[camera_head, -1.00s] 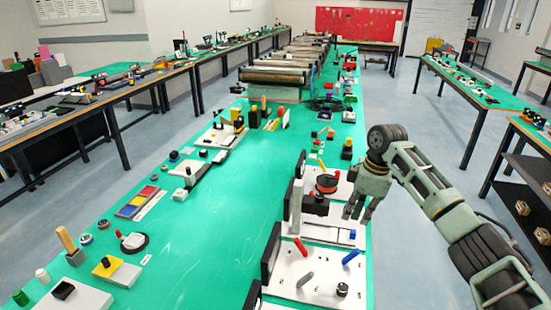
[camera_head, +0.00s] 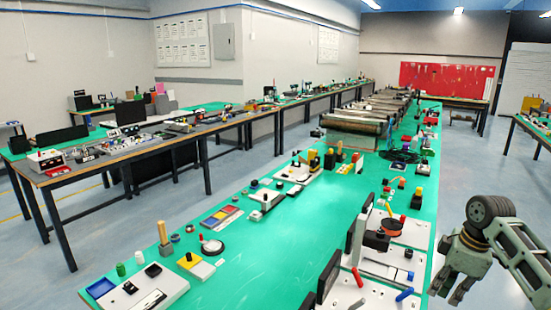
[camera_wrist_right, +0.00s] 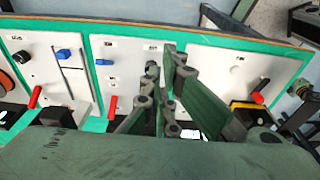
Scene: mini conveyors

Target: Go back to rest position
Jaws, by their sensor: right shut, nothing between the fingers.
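My right gripper (camera_head: 449,287) hangs at the right side of the head view, just off the right edge of the green table (camera_head: 290,222). Its fingers point down and it holds nothing. In the right wrist view the shut gripper (camera_wrist_right: 165,65) shows above white panels (camera_wrist_right: 118,70) with red and blue handles. It looks apart from them. My left gripper is not in view.
White panels with black uprights (camera_head: 372,283) line the table's right edge, close to my right gripper. A roller conveyor (camera_head: 350,127) stands at the table's far end.

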